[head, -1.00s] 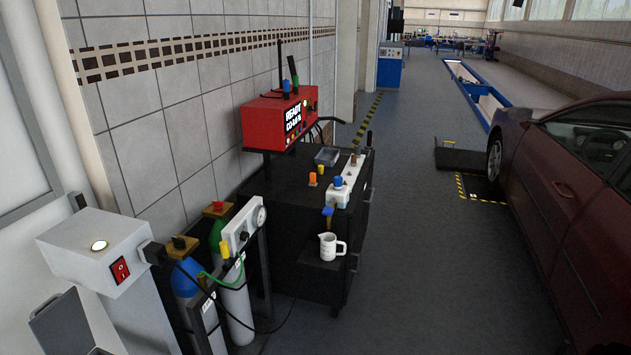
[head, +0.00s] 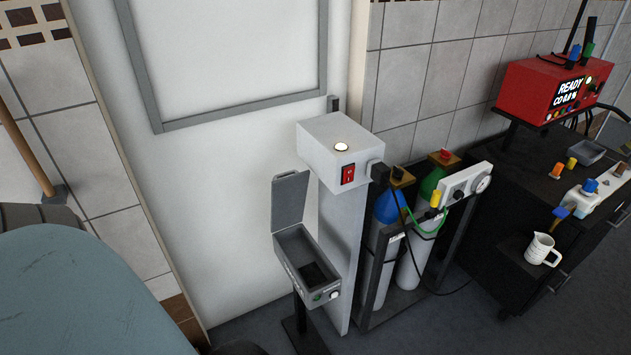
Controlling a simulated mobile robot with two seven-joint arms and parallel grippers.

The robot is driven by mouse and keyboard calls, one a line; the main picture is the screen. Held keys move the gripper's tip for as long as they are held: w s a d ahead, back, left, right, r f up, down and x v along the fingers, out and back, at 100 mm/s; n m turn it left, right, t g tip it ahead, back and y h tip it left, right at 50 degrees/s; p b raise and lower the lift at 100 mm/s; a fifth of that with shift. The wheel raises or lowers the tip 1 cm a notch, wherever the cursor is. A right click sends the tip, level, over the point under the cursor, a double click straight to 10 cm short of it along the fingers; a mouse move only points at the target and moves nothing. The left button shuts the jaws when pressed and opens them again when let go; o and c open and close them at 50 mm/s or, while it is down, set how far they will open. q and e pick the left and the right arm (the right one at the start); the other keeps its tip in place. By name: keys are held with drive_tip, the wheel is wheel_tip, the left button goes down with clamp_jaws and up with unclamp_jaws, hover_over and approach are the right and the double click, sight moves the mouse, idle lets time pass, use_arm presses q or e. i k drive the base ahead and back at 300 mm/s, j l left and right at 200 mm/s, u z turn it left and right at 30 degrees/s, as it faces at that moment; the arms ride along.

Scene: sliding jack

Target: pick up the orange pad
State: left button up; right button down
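I cannot make out an orange pad in the head view. Small orange pieces (head: 557,170) stand on top of the black cart (head: 519,207) at the right, but they look like knobs or caps. Neither of my grippers is in view.
A grey box on a post (head: 340,150) has a red switch. Below it is an open grey bin (head: 292,243) with its lid raised. Gas cylinders (head: 385,205), a red device (head: 545,92) and a white jug (head: 541,248) are to the right. A rounded teal surface (head: 80,290) fills the lower left.

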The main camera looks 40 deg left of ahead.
sight(559, 167)
drive_tip(key=i+l+z, duration=0.4)
drive_tip(key=i, duration=0.45)
drive_tip(key=i+z, duration=0.4)
drive_tip(key=i, duration=0.45)
drive_tip(key=i+u, duration=0.15)
drive_tip(key=i, duration=0.35)
drive_tip(key=i+l+u, duration=0.2)
drive_tip(key=i, duration=0.25)
drive_tip(key=i+l+u, duration=0.15)
drive_tip(key=i, duration=0.35)
drive_tip(key=i+l+u, duration=1.05)
drive_tip(key=i+l, duration=0.05)
